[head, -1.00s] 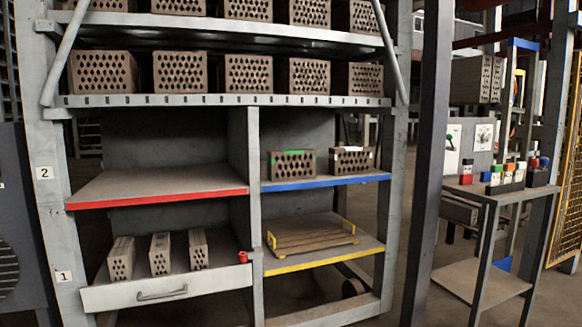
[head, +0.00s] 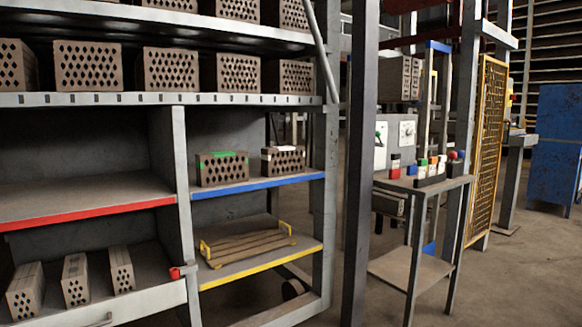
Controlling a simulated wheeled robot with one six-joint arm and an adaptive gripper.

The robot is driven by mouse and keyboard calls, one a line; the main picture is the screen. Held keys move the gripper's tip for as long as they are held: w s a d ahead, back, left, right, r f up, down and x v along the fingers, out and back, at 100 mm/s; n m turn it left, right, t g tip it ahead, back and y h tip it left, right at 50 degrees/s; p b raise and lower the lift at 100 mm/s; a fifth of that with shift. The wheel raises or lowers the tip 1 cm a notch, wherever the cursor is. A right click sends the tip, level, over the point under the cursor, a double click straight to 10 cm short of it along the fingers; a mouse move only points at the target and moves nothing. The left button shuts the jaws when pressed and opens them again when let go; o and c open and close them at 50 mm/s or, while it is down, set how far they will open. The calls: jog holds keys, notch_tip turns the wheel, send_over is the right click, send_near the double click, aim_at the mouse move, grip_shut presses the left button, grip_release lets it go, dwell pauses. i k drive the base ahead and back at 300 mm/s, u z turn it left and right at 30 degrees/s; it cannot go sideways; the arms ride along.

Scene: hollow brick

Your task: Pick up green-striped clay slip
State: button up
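A brown hollow brick with a green stripe along its top (head: 222,172) sits on the blue-edged shelf (head: 262,185) of the rack, left of the picture's middle. It matches the green stripe that the task names. Beside it on the right is a similar brick with white marks on its top edge (head: 284,162); a small gap seems to part them. Both lie on their long sides with their holed faces toward me. My gripper is not in view.
A dark post (head: 360,150) stands right of the rack. Beyond it is a small metal table (head: 388,187) with several coloured items. Below are a wooden pallet (head: 250,243) on the yellow-edged shelf and a drawer with loose bricks (head: 75,280). Open floor (head: 520,270) lies at the right.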

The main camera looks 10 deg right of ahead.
aim_at(213, 169)
jog(key=z, duration=1.6)
jog(key=i, duration=2.9)
jog(key=u, duration=3.45)
jog(key=i, duration=0.1)
jog(key=z, duration=0.35)
